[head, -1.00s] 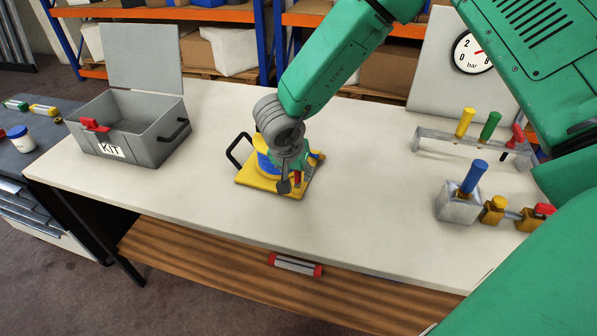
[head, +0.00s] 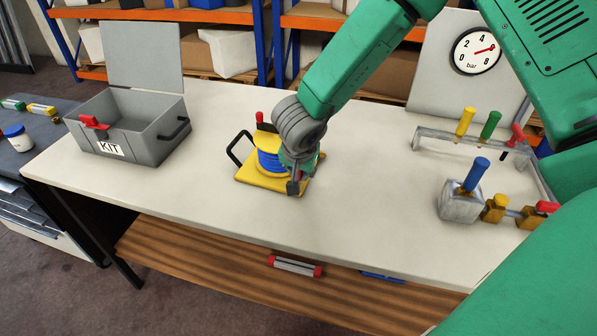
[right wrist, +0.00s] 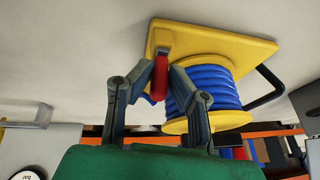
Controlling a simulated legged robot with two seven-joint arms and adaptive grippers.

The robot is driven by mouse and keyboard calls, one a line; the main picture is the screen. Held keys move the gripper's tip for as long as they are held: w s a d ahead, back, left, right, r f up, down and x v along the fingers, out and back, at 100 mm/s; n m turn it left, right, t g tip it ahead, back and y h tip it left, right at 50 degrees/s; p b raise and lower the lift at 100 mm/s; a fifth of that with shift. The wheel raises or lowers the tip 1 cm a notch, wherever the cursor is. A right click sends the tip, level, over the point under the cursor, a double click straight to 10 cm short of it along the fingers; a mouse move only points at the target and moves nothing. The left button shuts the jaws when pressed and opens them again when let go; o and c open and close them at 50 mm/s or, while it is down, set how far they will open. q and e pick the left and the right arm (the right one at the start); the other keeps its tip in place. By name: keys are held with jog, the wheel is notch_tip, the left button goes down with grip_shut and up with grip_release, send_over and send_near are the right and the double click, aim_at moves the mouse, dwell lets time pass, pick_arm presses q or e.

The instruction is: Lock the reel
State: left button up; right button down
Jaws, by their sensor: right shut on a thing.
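The reel is a yellow spool wound with blue line (head: 267,161) on a yellow base plate (head: 255,181) on the table. A black loop handle (head: 236,147) stands at its left. A red upright knob (head: 260,117) shows behind the spool. My right gripper (head: 293,186) is at the reel's right side and hides part of it. In the right wrist view its fingers (right wrist: 163,80) are shut on a red lever (right wrist: 160,72) by the base plate, beside the blue-wound spool (right wrist: 208,88). My left gripper is not in view.
A grey open KIT box (head: 140,140) stands at the table's left. A rack (head: 432,137) with yellow, green and red handles and a metal block (head: 461,203) with a blue handle stand at the right. A pressure gauge (head: 477,51) is behind. The table front is clear.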

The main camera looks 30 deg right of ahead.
jog(key=t+y+b, duration=0.1)
jog(key=b, duration=0.1)
jog(key=s+d+f+t+y+b, duration=0.1)
jog(key=b, duration=0.2)
jog(key=d+m+t+y+b, duration=0.1)
jog(key=t+b, duration=0.1)
jog(key=b, duration=0.1)
jog(key=shift+s+d+f, duration=0.2)
jog(key=shift+s+f, duration=0.15)
jog(key=t+b, duration=0.1)
jog(key=b, duration=0.2)
jog(key=shift+s+a+m+t+y, duration=0.15)
jog(key=shift+m+t+y, duration=0.15)
jog(key=shift+t+y, duration=0.1)
jog(key=shift+s+t+y+b, duration=0.1)
jog(key=shift+t+y+b, duration=0.3)
jog(key=shift+b, duration=0.65)
jog(key=c, duration=1.5)
grip_release()
jog(key=shift+d, duration=0.2)
jog(key=shift+r, duration=0.1)
